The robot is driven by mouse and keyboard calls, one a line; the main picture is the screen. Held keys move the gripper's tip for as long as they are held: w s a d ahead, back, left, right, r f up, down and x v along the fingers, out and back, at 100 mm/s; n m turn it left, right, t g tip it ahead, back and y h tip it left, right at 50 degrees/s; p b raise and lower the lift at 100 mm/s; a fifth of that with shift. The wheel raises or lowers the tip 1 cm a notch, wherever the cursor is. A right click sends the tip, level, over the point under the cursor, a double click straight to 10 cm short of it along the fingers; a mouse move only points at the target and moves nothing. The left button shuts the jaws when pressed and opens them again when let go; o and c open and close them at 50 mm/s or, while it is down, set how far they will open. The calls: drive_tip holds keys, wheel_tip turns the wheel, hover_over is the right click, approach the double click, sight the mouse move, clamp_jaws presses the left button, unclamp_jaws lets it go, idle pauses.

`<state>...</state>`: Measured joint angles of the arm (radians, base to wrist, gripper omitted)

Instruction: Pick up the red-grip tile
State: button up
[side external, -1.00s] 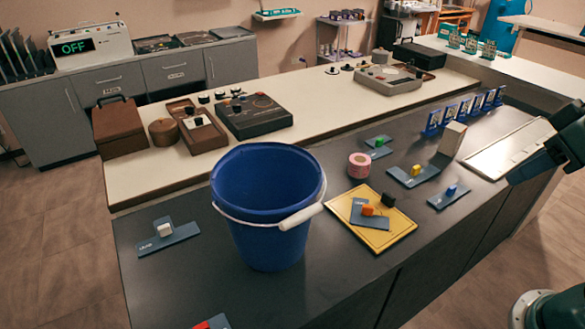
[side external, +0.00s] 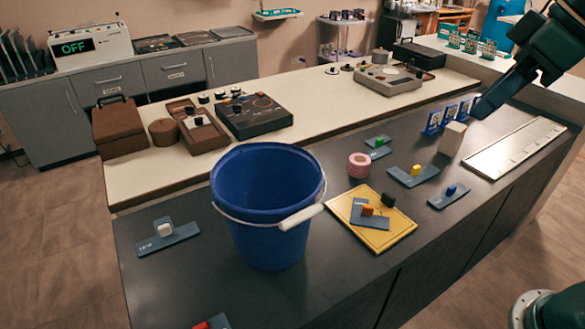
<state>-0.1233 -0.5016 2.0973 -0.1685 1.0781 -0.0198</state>
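The red-grip tile (side external: 217,322) lies on the dark counter at the bottom edge of the picture. Only its top part shows, with a bit of the red grip (side external: 202,325); the rest is cut off. My gripper (side external: 483,106) is at the upper right, above the far right part of the counter, far from this tile. It is seen from the side, and the gap between its fingers cannot be made out. I see nothing hanging from it.
A tall blue bucket (side external: 262,215) stands between my gripper and the red-grip tile. A white-grip tile (side external: 168,241) lies left of it. A yellow board (side external: 385,236) carries an orange-grip tile (side external: 368,218). Yellow-grip (side external: 407,179), blue-grip (side external: 448,197) and green-grip (side external: 378,152) tiles lie farther back.

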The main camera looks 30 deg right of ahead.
drive_tip(key=w+a+r+n+g+y, duration=0.1)
drive_tip(key=w+a+r+n, duration=0.1)
drive_tip(key=w+a+n, duration=0.35)
drive_tip(key=n+g+y, duration=0.2)
drive_tip(key=n+g, duration=0.2)
drive_tip(key=n, duration=0.5)
hover_over(205, 325)
drive_tip(key=d, duration=0.3)
drive_tip(key=shift+a+f, duration=0.1)
drive_tip(key=shift+f, duration=18.15)
drive_tip(key=shift+a+f, duration=0.1)
drive_tip(key=shift+f, duration=0.05)
drive_tip(key=shift+x, duration=2.4)
drive_tip(key=shift+a, duration=0.15)
